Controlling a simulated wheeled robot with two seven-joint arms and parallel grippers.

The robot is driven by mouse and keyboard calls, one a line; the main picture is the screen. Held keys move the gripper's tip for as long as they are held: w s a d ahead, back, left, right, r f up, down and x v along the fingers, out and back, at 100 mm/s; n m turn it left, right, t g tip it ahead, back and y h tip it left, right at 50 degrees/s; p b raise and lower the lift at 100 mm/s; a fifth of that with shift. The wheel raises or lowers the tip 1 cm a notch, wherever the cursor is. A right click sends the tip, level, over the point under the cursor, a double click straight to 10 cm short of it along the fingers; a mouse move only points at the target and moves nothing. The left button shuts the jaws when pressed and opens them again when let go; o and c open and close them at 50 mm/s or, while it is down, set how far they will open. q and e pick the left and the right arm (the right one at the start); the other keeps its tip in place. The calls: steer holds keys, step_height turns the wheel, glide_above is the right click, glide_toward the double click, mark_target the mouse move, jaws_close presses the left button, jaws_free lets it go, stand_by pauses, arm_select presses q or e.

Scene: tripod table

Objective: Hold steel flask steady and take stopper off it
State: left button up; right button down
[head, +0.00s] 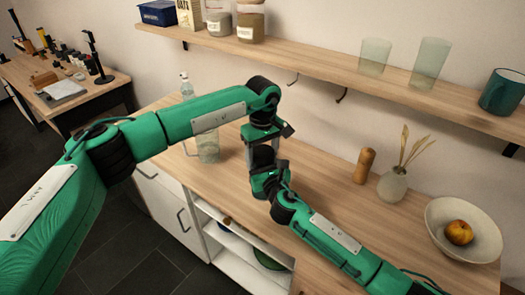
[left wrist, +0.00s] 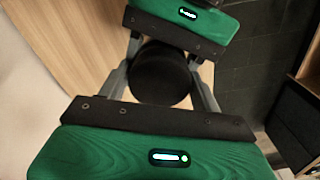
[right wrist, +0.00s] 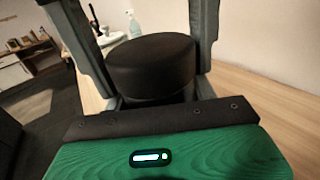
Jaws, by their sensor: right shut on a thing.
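The black round stopper (head: 263,156) sits at the top of the steel flask, whose body is almost wholly hidden by my grippers. The stopper also shows in the left wrist view (left wrist: 160,75) and in the right wrist view (right wrist: 150,65). My left gripper (head: 263,152) comes down from above; its fingers stand open on either side of the stopper, very close to it. My right gripper (head: 266,180) reaches in from the lower right and is shut on the flask below the stopper. I cannot see the flask's base.
A clear glass jar (head: 208,148) and a spray bottle (head: 186,87) stand left of the grippers. A wooden mill (head: 364,165), a vase (head: 392,184) and a fruit bowl (head: 440,215) stand at the right. A shelf (head: 330,60) runs above the counter.

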arm_select(q)
steer(key=c, duration=0.6)
steer(key=shift+n, duration=1.6)
steer(key=o, duration=1.1)
steer(key=shift+c, duration=0.2)
steer(key=shift+r, duration=2.3)
arm_select(e)
steer(key=shift+c, duration=2)
jaws_free()
